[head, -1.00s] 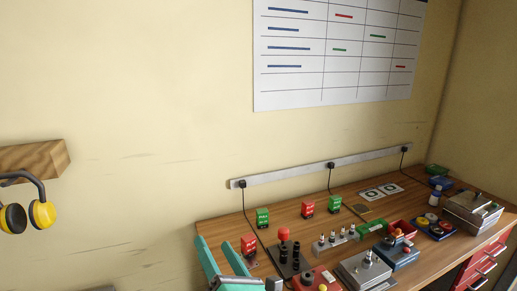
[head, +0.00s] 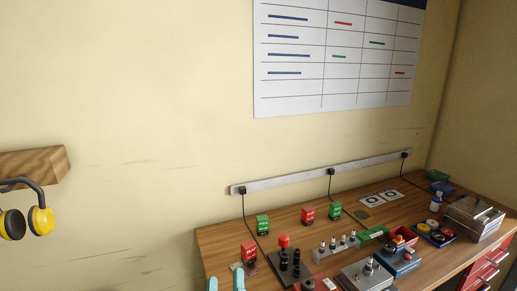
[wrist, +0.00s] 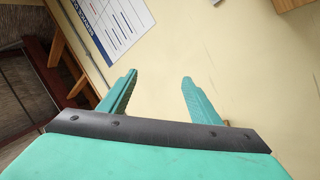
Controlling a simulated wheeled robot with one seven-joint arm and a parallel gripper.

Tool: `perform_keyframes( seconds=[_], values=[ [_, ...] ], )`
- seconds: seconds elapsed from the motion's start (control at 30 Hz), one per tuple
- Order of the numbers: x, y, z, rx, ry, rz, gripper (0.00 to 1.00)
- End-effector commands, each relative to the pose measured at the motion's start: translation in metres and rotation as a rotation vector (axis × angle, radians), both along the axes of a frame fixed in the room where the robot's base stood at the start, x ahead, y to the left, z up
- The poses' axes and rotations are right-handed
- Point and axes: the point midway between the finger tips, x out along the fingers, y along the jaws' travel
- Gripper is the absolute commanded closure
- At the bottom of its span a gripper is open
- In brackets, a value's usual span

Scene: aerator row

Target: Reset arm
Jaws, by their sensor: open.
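My gripper (wrist: 158,88) shows in the wrist view with its two teal fingers apart and nothing between them. Behind the fingers is the bare cream wall. In the head view only the teal tips of my gripper (head: 225,284) show at the bottom edge, in front of the left end of the workbench (head: 215,237). The rest of my arm is out of that view.
The bench holds red and green blocks (head: 263,225), a dark stand with black posts (head: 290,266), a rack of small fittings (head: 337,247), grey metal boxes (head: 366,277) and a tray (head: 436,233). A wooden wall block (head: 35,165) carries yellow earmuffs (head: 40,220). The wall between is clear.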

Motion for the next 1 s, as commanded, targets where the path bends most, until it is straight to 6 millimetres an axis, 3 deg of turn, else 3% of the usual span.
perform_keyframes(
  seconds=[0.37,0.6,0.8,1.0],
  values=[
    [-0.073,-0.009,-0.117,0.394,0.208,0.009,0.43],
    [-0.141,-0.017,-0.184,0.561,0.342,0.0,0.43],
    [-0.206,-0.03,-0.228,0.652,0.453,-0.006,0.43],
    [-0.272,-0.05,-0.256,0.703,0.558,-0.003,0.43]
  ],
)
